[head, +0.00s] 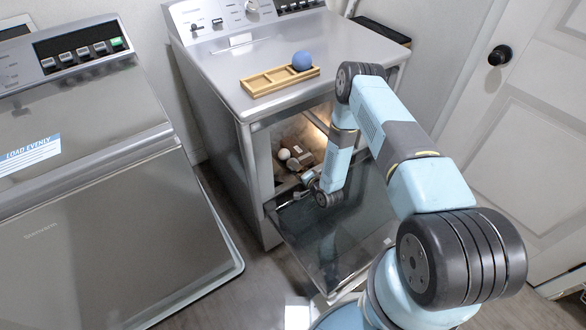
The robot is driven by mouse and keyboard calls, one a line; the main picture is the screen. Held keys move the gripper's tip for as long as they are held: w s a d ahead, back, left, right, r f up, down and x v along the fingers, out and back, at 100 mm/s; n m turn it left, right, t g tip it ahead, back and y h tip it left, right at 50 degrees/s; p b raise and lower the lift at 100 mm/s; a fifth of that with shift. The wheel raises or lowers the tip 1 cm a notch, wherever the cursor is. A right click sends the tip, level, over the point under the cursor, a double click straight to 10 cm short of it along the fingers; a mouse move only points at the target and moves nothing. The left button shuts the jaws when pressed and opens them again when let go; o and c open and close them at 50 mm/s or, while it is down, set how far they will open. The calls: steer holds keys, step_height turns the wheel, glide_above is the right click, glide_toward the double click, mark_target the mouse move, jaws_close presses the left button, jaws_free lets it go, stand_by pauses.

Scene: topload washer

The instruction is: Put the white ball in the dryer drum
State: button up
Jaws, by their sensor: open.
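The dryer (200,85) stands in the middle of the head view, its front door (325,250) folded down. The white ball (284,154) shows inside the lit door opening, in the drum (318,122). My gripper (298,163) reaches into the opening, its end just right of the ball. It is open, and the ball appears free of it, though the fingers are small and partly hidden by the wrist. Whether a finger touches the ball cannot be told.
A wooden tray (262,87) with a blue ball (302,61) at its right end sits on the dryer top. A washer (80,180) stands to the left. The lowered door lies beneath my forearm. A white room door (530,130) is at right.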

steer(key=v, duration=0.9)
steer(key=shift+s+r, duration=0.1)
steer(key=shift+s, duration=0.05)
steer(key=shift+s+d, duration=0.1)
